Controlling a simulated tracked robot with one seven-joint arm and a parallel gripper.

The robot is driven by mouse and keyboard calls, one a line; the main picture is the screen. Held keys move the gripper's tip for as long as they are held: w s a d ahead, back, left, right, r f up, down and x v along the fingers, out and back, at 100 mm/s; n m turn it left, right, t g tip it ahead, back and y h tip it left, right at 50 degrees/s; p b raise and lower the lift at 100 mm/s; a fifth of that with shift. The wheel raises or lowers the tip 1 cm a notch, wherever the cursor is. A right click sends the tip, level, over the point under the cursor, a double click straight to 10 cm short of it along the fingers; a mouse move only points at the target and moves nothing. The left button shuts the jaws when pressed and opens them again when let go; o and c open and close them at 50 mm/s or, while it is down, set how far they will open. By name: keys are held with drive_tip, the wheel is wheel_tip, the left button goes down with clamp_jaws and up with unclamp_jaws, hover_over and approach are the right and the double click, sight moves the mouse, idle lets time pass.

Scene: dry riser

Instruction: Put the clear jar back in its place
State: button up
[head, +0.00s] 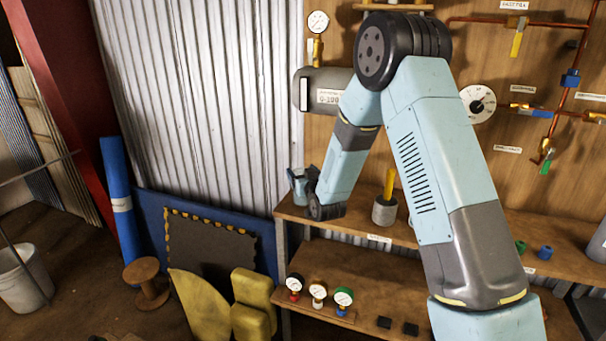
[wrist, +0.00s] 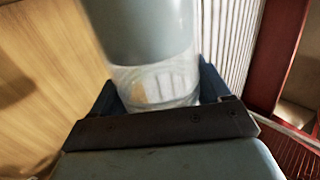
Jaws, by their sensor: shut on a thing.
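The clear jar (wrist: 158,85) fills the middle of the wrist view, with a see-through lower part and a grey-blue upper part. My gripper (wrist: 155,100) is shut on it, with one blue finger on each side. In the head view the jar (head: 298,186) shows small at the left end of the upper wooden shelf (head: 350,224). My gripper (head: 308,183) is beside it there, partly hidden by my wrist. I cannot tell whether the jar touches the shelf or hangs just above it.
A grey pot with a yellow handle (head: 385,208) stands on the upper shelf, right of my wrist. Several gauges (head: 318,292) stand on the lower shelf. Pipes, valves and a large dial (head: 478,103) are on the wooden back wall. Corrugated metal (head: 200,90) is at the left.

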drive_tip(key=o, duration=1.5)
drive_tip(key=shift+o, duration=0.2)
drive_tip(key=v, duration=1.2)
drive_tip(key=s+d+r+m+g+h, duration=0.1)
drive_tip(key=s+d+r+g+h, duration=0.2)
drive_tip(key=d+r, duration=0.35)
drive_tip(key=s+d+r+m+g+h, duration=0.1)
drive_tip(key=s+d+r+g+h, duration=0.1)
drive_tip(key=s+d+r, duration=0.5)
drive_tip(key=s+d+r+g, duration=0.2)
drive_tip(key=s, duration=0.6)
drive_tip(key=s+d+r+m+g+h, duration=0.1)
drive_tip(key=s+d+r+g, duration=0.1)
drive_tip(key=s, duration=0.6)
drive_tip(key=s+d+r+m+g, duration=0.1)
drive_tip(key=s+d+r+g, duration=0.1)
drive_tip(key=s, duration=0.6)
drive_tip(key=shift+s+d+r, duration=0.3)
drive_tip(key=shift+d+r, duration=0.25)
drive_tip(key=shift+d, duration=0.1)
